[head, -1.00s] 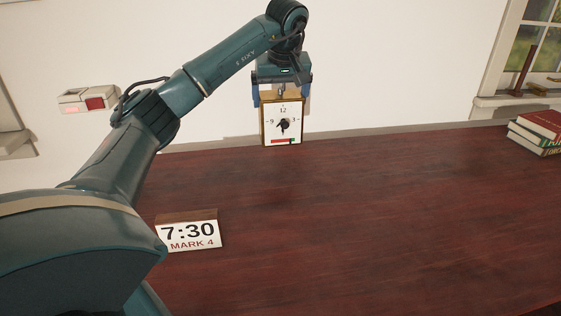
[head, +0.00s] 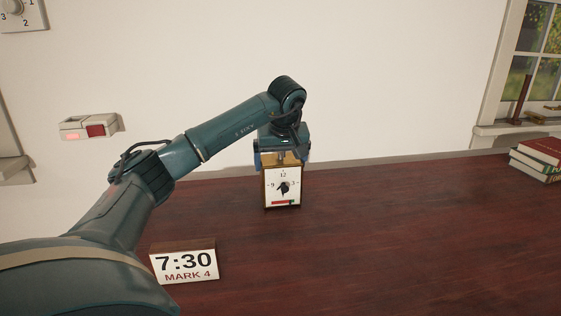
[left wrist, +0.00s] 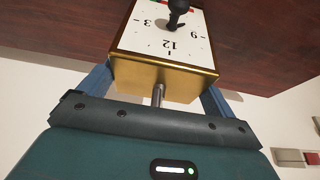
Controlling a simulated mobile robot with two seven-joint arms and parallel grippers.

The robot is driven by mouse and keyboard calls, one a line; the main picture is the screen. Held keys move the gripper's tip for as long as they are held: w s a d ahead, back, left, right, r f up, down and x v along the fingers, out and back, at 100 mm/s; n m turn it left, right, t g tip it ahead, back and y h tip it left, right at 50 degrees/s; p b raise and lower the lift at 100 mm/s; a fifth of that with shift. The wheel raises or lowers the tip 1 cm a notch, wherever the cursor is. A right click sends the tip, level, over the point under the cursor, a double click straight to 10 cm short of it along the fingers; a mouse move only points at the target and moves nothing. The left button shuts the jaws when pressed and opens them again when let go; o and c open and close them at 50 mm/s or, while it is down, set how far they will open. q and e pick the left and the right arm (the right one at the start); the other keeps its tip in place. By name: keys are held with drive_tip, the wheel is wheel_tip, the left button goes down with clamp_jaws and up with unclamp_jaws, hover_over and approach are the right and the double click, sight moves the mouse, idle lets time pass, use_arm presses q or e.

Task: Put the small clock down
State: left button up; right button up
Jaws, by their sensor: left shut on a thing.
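The small clock (head: 283,188) has a white face, a black hand knob, a red and green strip and a gold-brown case. It is upright at the back of the dark red table (head: 400,230). My left gripper (head: 282,158) is above it, shut on it, with a blue finger at either side of its top. In the left wrist view, the clock's gold top (left wrist: 160,78) sits between the fingers, with a metal post in the middle. I cannot tell whether its base touches the table. My right gripper is not in view.
A "7:30 MARK 4" sign (head: 185,263) stands on the table, front left, close to my left arm. Books (head: 537,160) are stacked at the far right. A wall box with a red button (head: 95,130) is at left. The table's middle and right are clear.

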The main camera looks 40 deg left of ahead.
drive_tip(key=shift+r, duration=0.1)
use_arm(q)
drive_tip(key=o, duration=1.8)
drive_tip(key=shift+f, duration=0.1)
drive_tip(key=shift+c, duration=0.2)
drive_tip(key=p+v, duration=0.2)
drive_tip(key=v, duration=1)
drive_tip(key=shift+p, duration=0.4)
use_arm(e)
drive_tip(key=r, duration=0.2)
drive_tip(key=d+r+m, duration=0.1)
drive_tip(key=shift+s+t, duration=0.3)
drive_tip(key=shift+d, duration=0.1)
